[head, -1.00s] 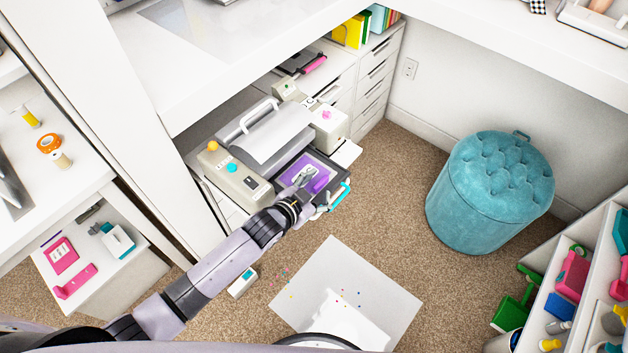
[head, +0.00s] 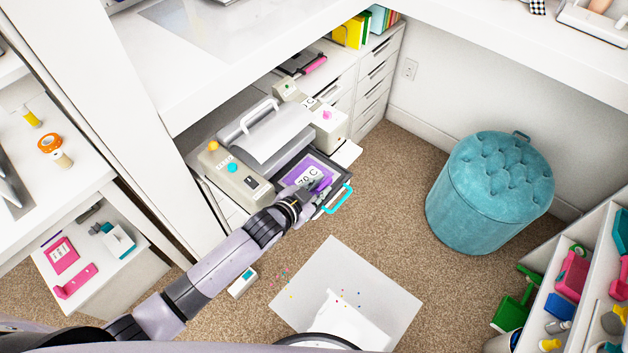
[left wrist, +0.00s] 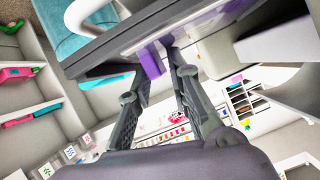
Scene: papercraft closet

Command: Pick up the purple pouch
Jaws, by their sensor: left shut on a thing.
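The purple pouch (head: 289,178) lies flat on the dark pull-out tray of the grey machine, with a white label on it. A raised purple strip on its right side shows in the left wrist view (left wrist: 151,62). My left gripper (head: 319,186) is over the right part of the pouch, and its fingers hide some of it. In the left wrist view the gripper (left wrist: 157,68) has its fingertips shut at the purple strip. The exact contact is partly hidden. My right gripper is not in view.
The grey press (head: 265,137) stands behind the tray under the white desk. The tray's cyan handle (head: 338,198) is close to my gripper's right. A teal stool (head: 490,190) stands at right. Carpet is open between, with a white sheet (head: 385,295) lying on it.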

